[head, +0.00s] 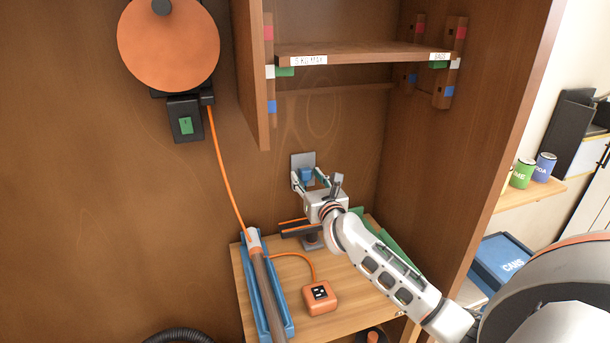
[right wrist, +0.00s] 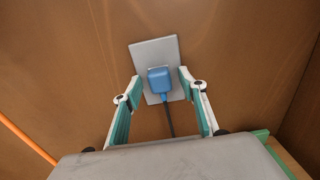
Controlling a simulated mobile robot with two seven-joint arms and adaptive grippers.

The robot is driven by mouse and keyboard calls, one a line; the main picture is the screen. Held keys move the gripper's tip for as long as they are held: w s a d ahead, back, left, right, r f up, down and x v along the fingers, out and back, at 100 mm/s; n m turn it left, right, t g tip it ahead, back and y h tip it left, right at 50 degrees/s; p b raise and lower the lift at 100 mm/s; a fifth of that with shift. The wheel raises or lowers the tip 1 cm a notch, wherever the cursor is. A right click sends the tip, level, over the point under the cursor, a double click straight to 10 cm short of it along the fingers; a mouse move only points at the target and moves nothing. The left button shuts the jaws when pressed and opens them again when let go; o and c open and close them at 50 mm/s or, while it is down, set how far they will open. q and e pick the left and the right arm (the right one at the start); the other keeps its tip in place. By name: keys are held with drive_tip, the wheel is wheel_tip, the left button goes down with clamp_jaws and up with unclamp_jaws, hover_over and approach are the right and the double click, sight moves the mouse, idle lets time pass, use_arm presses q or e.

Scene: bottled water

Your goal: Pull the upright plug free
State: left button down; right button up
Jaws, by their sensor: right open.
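A blue plug (right wrist: 160,80) sits upright in a grey wall plate (right wrist: 154,50) on the brown back wall, with a dark cord hanging from its lower end. In the head view the plug (head: 306,175) shows small on its plate (head: 303,159), partly hidden by my gripper. My right gripper (head: 309,181) is open in front of the plate. In the right wrist view its two green-padded fingers (right wrist: 158,88) stand on either side of the plug, with a gap on both sides. Whether the fingertips reach the plug's depth is hard to tell. My left gripper is not in view.
Below lies a wooden shelf (head: 352,318) with an orange socket box (head: 320,296) and a blue tray (head: 290,326) holding a rod. An orange cord (head: 226,165) drops from a reel (head: 168,45). An upper shelf (head: 365,55) is above my gripper.

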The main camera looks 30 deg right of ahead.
idle(0.4)
drive_tip(key=shift+c, duration=0.4)
clamp_jaws()
drive_tip(key=shift+s, duration=0.1)
drive_tip(key=shift+s+f+p, duration=0.1)
drive_tip(key=shift+p, duration=0.2)
drive_tip(key=shift+s+a, duration=0.15)
drive_tip(key=shift+s, duration=0.25)
drive_tip(key=shift+p+v, duration=0.8)
drive_tip(key=shift+v, duration=1.55)
